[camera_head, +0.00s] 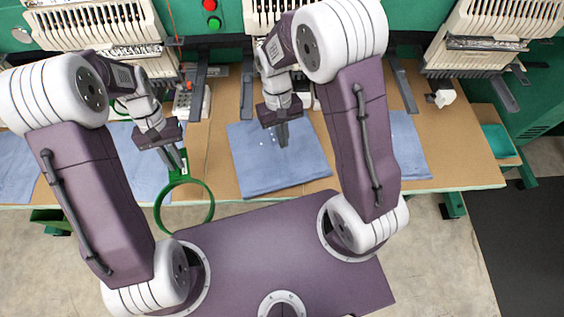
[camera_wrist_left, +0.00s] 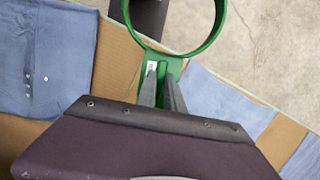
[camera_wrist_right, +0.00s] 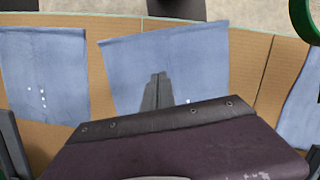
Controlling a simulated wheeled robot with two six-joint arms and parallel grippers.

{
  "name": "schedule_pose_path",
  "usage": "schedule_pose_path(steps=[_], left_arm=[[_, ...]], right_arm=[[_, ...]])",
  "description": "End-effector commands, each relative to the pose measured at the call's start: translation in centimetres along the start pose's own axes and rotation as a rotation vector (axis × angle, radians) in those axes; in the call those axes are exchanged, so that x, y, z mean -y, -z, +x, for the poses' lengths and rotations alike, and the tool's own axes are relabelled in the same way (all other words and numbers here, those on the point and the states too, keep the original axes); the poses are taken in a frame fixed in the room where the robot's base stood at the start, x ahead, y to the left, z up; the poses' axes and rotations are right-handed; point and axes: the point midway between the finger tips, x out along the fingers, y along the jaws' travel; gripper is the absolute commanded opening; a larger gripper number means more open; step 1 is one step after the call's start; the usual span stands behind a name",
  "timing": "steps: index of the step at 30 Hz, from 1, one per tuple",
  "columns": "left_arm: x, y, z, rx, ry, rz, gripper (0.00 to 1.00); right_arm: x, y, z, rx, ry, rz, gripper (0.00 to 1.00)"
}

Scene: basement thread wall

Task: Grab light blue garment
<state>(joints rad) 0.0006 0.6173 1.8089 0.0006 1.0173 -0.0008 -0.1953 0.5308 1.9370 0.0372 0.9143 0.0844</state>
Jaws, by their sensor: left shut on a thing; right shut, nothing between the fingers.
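Light blue garments lie flat on the brown table. The middle garment (camera_head: 258,178) is under my right gripper (camera_head: 283,144); it also shows in the right wrist view (camera_wrist_right: 205,60). The right gripper is shut and empty, its fingertips over this cloth; I cannot tell whether they touch it. Another light blue garment (camera_head: 408,150) lies to the right and others lie to the left (camera_head: 12,165). My left gripper (camera_head: 181,165) is shut on a green hoop (camera_head: 211,205) at its tab. The hoop's ring (camera_wrist_left: 222,22) hangs out past the table's front edge.
White multi-needle machines (camera_head: 100,25) stand along the back, with dark arms (camera_head: 247,92) reaching over the table. A teal tray (camera_head: 497,140) is at the right end. Bare brown table (camera_head: 217,150) shows between the garments.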

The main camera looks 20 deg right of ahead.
Motion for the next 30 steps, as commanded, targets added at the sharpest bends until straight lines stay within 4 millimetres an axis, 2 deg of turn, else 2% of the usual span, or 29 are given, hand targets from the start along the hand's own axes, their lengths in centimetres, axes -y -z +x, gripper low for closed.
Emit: schedule_pose_path(steps=[5, 15, 21, 30], left_arm=[[0.0, 0.0, 0.1, 0.000, 0.000, 0.000, 0.00], [0.0, 0.1, 0.3, 0.000, 0.000, 0.000, 0.00], [0.0, -0.1, -0.5, 0.000, 0.000, 0.000, 0.00], [0.0, -0.2, -0.6, 0.000, 0.000, 0.000, 0.00]], right_arm=[[0.0, -0.2, 2.7, 0.007, -0.002, 0.000, 0.00], [-0.1, -0.2, 10.1, 0.008, -0.003, 0.001, 0.00], [-0.1, -3.2, 10.5, 0.006, -0.003, 0.001, 0.00], [-0.1, -4.0, 10.8, 0.003, -0.003, 0.001, 0.00]])
